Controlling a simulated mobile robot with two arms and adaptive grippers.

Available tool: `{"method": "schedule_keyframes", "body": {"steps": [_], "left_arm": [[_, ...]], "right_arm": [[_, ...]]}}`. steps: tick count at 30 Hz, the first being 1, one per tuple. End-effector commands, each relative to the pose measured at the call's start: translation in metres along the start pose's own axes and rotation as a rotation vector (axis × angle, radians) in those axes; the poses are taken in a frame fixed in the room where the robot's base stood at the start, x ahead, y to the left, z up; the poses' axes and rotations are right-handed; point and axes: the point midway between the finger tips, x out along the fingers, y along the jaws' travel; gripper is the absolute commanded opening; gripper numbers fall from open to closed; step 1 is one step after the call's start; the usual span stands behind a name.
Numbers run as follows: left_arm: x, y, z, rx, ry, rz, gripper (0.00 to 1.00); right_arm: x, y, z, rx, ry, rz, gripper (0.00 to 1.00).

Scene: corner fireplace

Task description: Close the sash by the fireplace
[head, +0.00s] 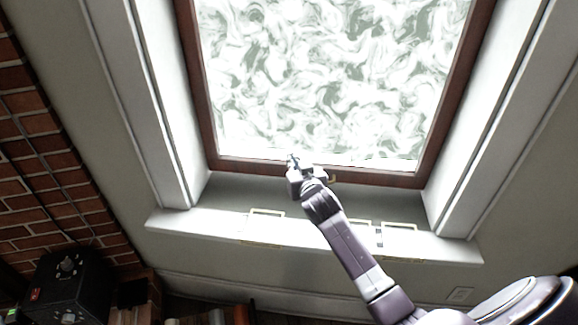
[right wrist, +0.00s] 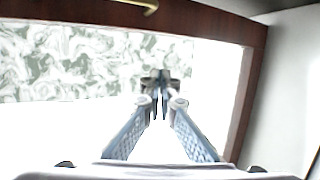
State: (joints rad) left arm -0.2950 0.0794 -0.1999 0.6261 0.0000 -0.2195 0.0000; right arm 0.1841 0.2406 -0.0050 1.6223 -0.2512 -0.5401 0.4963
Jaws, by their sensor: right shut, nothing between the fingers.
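The sash (head: 305,170) is a dark red-brown wooden frame around pale, green-swirled glass (head: 330,75). A grey band shows between its bottom rail and the white sill (head: 300,230). A small brass handle (head: 332,179) sits on the bottom rail, just right of my right gripper. In the right wrist view the brown frame (right wrist: 252,75) runs along the top and right, with the brass handle (right wrist: 150,6) at the top edge. My right gripper (head: 293,160) is shut and empty, in front of the bottom rail; I cannot tell if it touches. Its closed fingers also show in the wrist view (right wrist: 160,105).
White jambs (head: 165,110) flank the window. Thin yellow outlined fittings (head: 400,227) lie along the sill. A brick wall (head: 40,140) rises at the left, with a black box-like appliance (head: 65,285) below it. A wall plate (head: 460,294) is at lower right.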

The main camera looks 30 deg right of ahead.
Motion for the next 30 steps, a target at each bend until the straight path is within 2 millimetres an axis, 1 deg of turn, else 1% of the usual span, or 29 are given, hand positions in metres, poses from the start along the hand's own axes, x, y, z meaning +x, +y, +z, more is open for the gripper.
{"method": "schedule_keyframes", "body": {"steps": [1,3,8,9,12,15,19,28,30], "left_arm": [[0.000,0.000,0.001,0.000,-0.001,0.000,0.40],[0.001,0.000,0.002,0.000,-0.003,0.000,0.40],[0.002,0.000,0.006,0.000,-0.008,0.001,0.40],[0.003,0.001,0.007,0.000,-0.009,0.001,0.40],[0.003,0.001,0.008,0.000,-0.011,0.001,0.40],[0.004,0.001,0.009,0.000,-0.012,0.001,0.40],[0.004,0.001,0.009,0.000,-0.013,0.001,0.40],[0.004,0.001,0.009,0.001,-0.013,0.001,0.40],[0.005,0.001,0.010,0.001,-0.014,0.001,0.40]], "right_arm": [[0.009,0.000,-0.001,0.000,0.000,0.001,0.00],[0.021,0.000,-0.001,0.000,0.000,0.000,0.00],[0.043,0.000,0.001,0.000,-0.001,0.000,0.00],[0.043,0.000,0.013,0.000,-0.006,0.000,0.00],[0.046,-0.001,0.026,0.000,-0.004,-0.001,0.00],[0.048,0.000,0.034,0.001,-0.002,-0.001,0.00],[0.049,0.000,0.039,0.000,0.000,-0.001,0.00],[0.049,0.000,0.040,0.000,0.000,-0.002,0.00],[0.047,0.000,0.043,0.001,-0.002,-0.002,0.00]]}}
